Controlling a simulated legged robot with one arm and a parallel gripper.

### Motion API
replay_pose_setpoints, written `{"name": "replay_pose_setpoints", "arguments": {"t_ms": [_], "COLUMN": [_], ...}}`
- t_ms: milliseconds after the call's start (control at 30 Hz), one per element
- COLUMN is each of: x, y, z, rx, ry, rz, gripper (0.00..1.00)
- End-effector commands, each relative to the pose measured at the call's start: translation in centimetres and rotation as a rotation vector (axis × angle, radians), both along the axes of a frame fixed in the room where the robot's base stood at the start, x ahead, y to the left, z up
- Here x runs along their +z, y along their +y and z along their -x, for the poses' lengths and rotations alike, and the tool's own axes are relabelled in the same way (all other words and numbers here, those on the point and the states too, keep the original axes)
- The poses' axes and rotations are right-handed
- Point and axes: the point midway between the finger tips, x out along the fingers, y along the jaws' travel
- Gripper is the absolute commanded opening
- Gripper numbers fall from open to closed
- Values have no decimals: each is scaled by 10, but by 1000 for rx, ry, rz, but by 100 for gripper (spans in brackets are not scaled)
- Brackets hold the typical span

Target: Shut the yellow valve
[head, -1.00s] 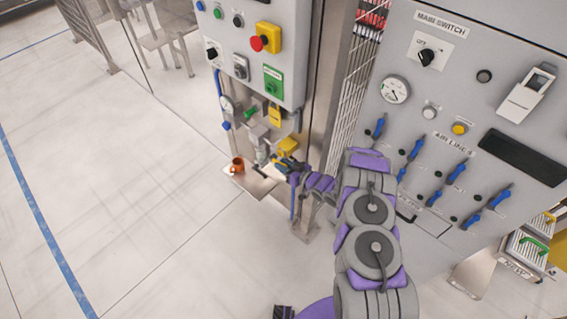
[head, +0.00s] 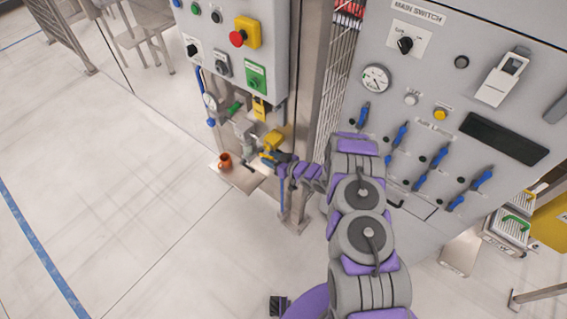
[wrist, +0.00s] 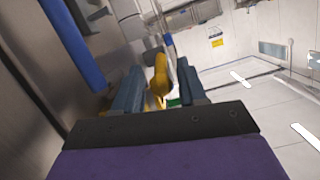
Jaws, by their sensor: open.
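The yellow valve (head: 271,139) is a small yellow handle on the pipework under the grey control box, just above a small steel shelf. In the wrist view the yellow handle (wrist: 160,74) stands between my two dark blue fingers, toward their far ends. My gripper (head: 270,156) is at the valve, with its fingers apart on either side of the handle in the wrist view (wrist: 160,85). I cannot tell whether a finger touches it. The valve's body and lower part are partly hidden by my gripper.
An orange cup (head: 225,162) stands on the steel shelf (head: 243,181) close left of my gripper. The control box (head: 232,55) hangs above. A large grey panel (head: 430,100) with blue levers is right of my arm. The floor at left is clear.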

Motion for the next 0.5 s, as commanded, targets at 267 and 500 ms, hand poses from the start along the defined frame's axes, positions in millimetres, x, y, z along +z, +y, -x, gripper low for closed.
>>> {"name": "replay_pose_setpoints", "arguments": {"t_ms": [267, 500], "x": [15, 28], "y": [-40, -76], "z": [29, 58], "rx": [-6, -4], "ry": [5, 1], "rz": [-1, -2], "gripper": [41, 41]}}
